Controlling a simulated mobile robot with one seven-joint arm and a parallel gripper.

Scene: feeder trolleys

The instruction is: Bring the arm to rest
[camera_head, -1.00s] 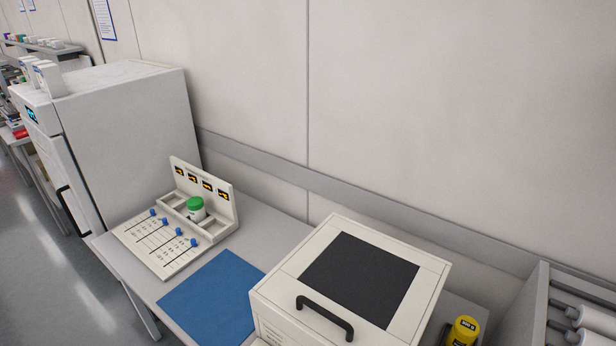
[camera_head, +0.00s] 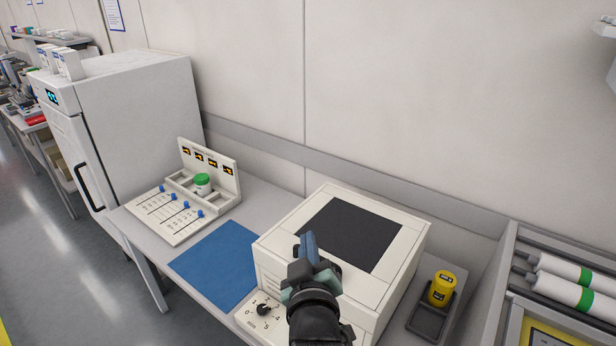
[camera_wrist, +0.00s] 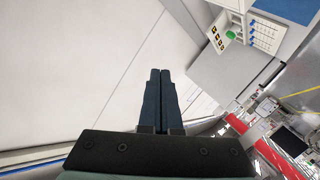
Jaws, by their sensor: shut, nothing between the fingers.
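My gripper (camera_head: 307,246) is in front of the white box-shaped machine (camera_head: 407,247) in the head view and covers part of its front and handle. Its two dark blue fingers (camera_wrist: 161,92) lie together in the wrist view, with nothing between them. The wrist view looks past them toward the pale wall and, at upper right, the bench.
A white cabinet (camera_head: 150,125) stands left. A roller trolley (camera_head: 505,285) stands right.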

